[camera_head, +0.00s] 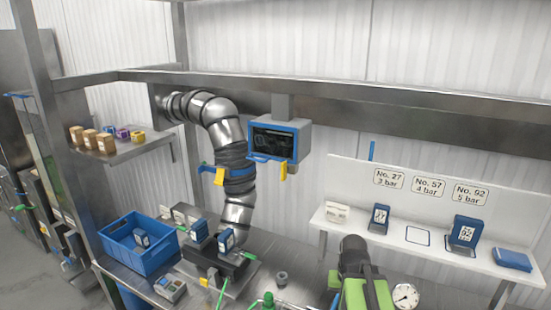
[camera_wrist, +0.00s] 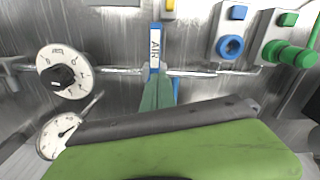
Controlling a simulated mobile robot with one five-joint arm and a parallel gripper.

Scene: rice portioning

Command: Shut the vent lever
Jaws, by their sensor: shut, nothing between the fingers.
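In the wrist view a blue and white upright handle marked AIR (camera_wrist: 155,48) stands on a thin metal pipe in front of a steel panel. No part is labelled as the vent lever, so I cannot tell which one it is. My gripper (camera_wrist: 158,85) is shut and empty; its narrow green fingers point at the lower end of the AIR handle. I cannot tell whether they touch it. My green and grey arm hides part of the bench there.
A blue crate (camera_head: 138,245) stands on the bench at the left. A white shelf (camera_head: 420,240) is at the right.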

